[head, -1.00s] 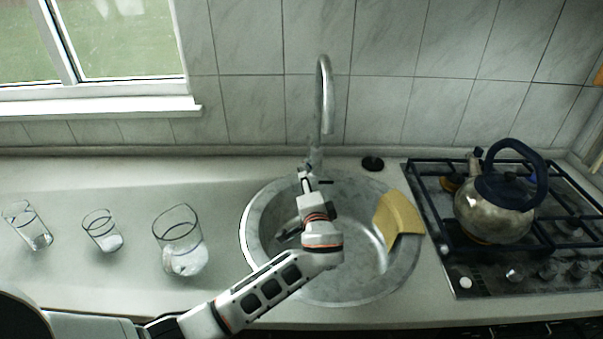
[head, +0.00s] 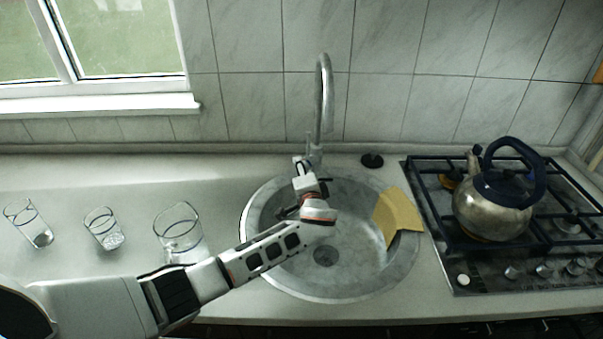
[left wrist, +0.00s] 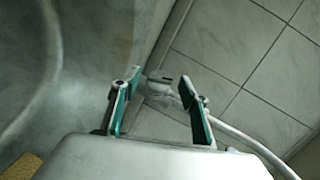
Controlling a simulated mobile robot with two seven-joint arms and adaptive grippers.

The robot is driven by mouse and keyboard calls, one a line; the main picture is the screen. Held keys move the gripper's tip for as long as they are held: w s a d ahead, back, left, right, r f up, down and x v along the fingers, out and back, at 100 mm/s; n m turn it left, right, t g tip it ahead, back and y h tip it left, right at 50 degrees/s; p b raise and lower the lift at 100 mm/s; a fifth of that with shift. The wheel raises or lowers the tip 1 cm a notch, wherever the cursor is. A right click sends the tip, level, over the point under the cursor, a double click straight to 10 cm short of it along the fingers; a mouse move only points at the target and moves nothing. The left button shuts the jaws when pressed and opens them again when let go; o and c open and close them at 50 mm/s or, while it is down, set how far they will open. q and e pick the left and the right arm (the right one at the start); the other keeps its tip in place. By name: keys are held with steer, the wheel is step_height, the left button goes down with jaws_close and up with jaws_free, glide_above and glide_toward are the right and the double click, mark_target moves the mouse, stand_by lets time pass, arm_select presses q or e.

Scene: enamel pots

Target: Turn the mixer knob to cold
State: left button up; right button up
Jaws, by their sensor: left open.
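The metal mixer tap (head: 325,95) stands behind the sink, its tall curved spout bent over the basin. A thin upright piece at its base, perhaps the mixer knob (head: 309,142), shows just beyond my gripper in the head view. My left gripper (head: 303,163) is at the tap's base, largely hidden by its own wrist. In the left wrist view the fingers (left wrist: 161,80) are apart. A small pale metal part of the tap (left wrist: 163,88) appears between them, with the spout (left wrist: 245,138) running off to the lower right. I cannot tell whether the fingers touch it.
The round sink (head: 390,275) holds a yellow cloth (head: 398,215) on its right rim. A black plug (head: 372,161) lies behind the sink. Glasses (head: 178,230) stand on the left counter. A kettle (head: 492,208) stands on the hob at right. The tiled wall is close behind the tap.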

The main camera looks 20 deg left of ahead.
arm_select(q)
steer(key=c, duration=1.1)
steer(key=m+b, duration=0.1)
steer(key=b, duration=0.1)
steer(key=t+y+b, duration=0.1)
steer(key=b, duration=0.2)
steer(key=shift+f+m+t, duration=0.2)
steer(key=shift+m+t, duration=0.1)
steer(key=shift+m, duration=0.1)
arm_select(e)
steer(key=shift+w+a+f+y, duration=0.2)
steer(key=shift+w+a+f, duration=0.1)
steer(key=shift+a+f, duration=0.3)
steer(key=shift+w+a+f+y, duration=0.25)
steer(key=shift+a+f, duration=0.2)
steer(key=shift+a, duration=0.15)
arm_select(q)
steer(key=o, duration=1.1)
steer(key=shift+s, duration=0.1)
arm_select(e)
steer(key=shift+d, duration=0.1)
arm_select(q)
steer(key=v, duration=1.2)
